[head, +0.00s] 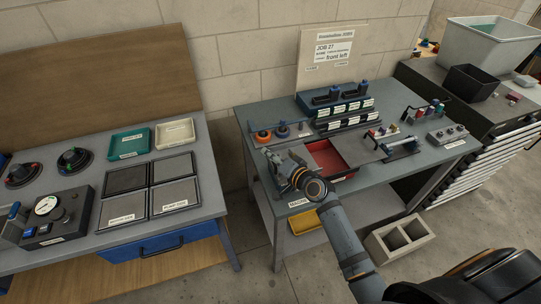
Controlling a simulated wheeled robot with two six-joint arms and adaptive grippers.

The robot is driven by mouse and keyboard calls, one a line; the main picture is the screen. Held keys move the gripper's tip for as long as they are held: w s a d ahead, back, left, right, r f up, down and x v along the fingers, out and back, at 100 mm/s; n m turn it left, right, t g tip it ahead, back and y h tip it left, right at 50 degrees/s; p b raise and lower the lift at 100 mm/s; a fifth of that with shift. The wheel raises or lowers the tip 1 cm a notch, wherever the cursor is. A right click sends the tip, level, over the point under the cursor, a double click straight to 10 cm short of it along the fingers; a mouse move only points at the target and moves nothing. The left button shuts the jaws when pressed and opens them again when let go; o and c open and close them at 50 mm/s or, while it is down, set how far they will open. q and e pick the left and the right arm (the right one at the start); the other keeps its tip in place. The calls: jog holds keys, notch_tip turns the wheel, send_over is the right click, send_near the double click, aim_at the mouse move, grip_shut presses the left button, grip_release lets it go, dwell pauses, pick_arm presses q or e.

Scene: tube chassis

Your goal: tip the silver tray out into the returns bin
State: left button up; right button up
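My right gripper (277,160) is over the front left part of the middle bench, left of a red-floored recess or tray (322,156). Its fingers are small and blend with the grey parts around them, so I cannot tell whether it is open or holds something. I cannot single out a silver tray; a flat grey surface (352,149) lies right of the red area. No returns bin can be read by label; a black open bin (471,83) and a large pale grey bin (487,45) stand on the right cabinet. My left gripper is out of view.
The left bench holds a green tray (128,144), a cream tray (175,134), several dark flat panels and a gauge box (55,213). A labelled rack (342,113) and a clamp-like fixture (402,149) stand on the middle bench. A concrete block (399,241) is on the floor.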

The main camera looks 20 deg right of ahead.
jog(key=shift+c, duration=0.2)
grip_shut()
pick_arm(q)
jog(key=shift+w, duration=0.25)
